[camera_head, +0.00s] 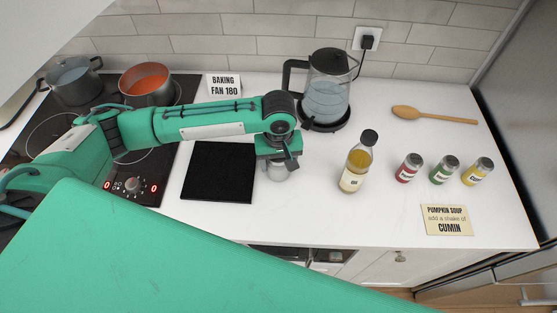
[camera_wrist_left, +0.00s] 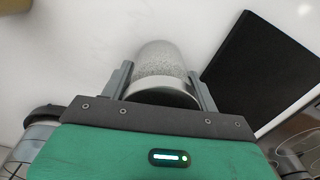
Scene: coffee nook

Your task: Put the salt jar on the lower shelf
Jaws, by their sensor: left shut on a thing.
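The salt jar (camera_wrist_left: 160,62) is a small pale, speckled jar with a grey metallic end, between the two fingers of my left gripper (camera_wrist_left: 160,88) in the left wrist view. In the head view my left gripper (camera_head: 278,163) points down over the white counter, shut on the jar (camera_head: 277,173), just right of the black mat. I cannot tell whether the jar's base touches the counter. No label shows on it. The lower shelf cannot be made out in either view. My right gripper is not in view.
The black mat (camera_head: 217,172) lies left of the jar. A kettle (camera_head: 326,95) is behind. Pots sit on the hob at left. The counter's front edge is close.

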